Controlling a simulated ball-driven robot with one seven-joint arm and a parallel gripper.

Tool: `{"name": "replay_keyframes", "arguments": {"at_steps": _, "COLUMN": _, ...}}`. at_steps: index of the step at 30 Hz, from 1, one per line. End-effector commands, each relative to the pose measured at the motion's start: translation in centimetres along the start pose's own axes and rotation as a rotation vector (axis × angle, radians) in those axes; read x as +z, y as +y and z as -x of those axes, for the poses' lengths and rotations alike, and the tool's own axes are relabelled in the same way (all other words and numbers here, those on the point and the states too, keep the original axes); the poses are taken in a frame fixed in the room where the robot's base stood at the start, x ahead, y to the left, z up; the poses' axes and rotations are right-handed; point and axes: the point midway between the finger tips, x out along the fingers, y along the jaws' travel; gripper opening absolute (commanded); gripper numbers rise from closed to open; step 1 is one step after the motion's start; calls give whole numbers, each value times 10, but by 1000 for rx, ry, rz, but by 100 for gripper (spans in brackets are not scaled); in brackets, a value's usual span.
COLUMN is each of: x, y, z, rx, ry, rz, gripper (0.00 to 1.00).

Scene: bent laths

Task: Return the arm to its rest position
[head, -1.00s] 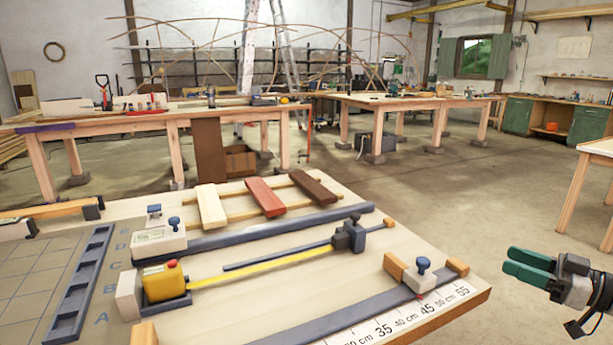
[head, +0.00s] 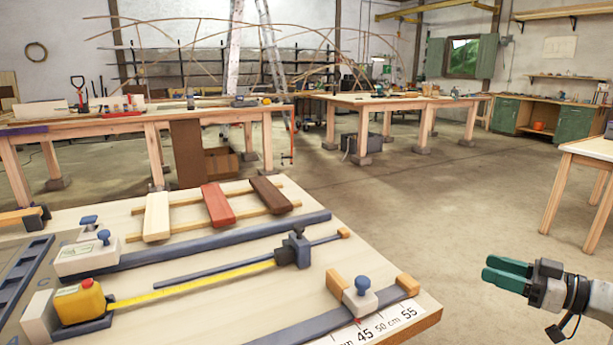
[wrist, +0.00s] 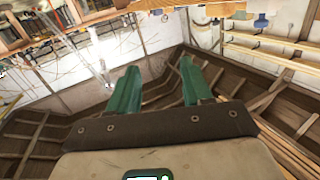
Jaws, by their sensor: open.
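My gripper (head: 507,273) has green fingers and hangs at the right of the head view, off the right side of the near workbench (head: 235,290). It points left, apart from everything, and holds nothing. In the wrist view the two green fingers (wrist: 155,92) stand apart with nothing between them. Behind them that view shows walls and dark boarding of the room, tilted.
The near bench bears a yellow tape measure (head: 80,302), three wooden slats (head: 218,205) and a stop block (head: 360,300) by a scale. Another bench (head: 590,150) stands at the far right. Open floor (head: 480,210) lies between the benches.

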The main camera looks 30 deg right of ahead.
Motion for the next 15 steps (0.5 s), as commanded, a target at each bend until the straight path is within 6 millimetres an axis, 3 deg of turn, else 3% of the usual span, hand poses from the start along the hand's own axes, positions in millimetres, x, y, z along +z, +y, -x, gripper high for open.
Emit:
{"name": "replay_keyframes", "arguments": {"at_steps": 8, "x": 50, "y": -25, "z": -26, "rx": -9, "ry": -138, "rz": -102, "gripper": 50}}
{"name": "replay_keyframes", "arguments": {"at_steps": 15, "x": 120, "y": -72, "z": -55, "rx": -11, "ry": -355, "rz": -231, "gripper": 50}}
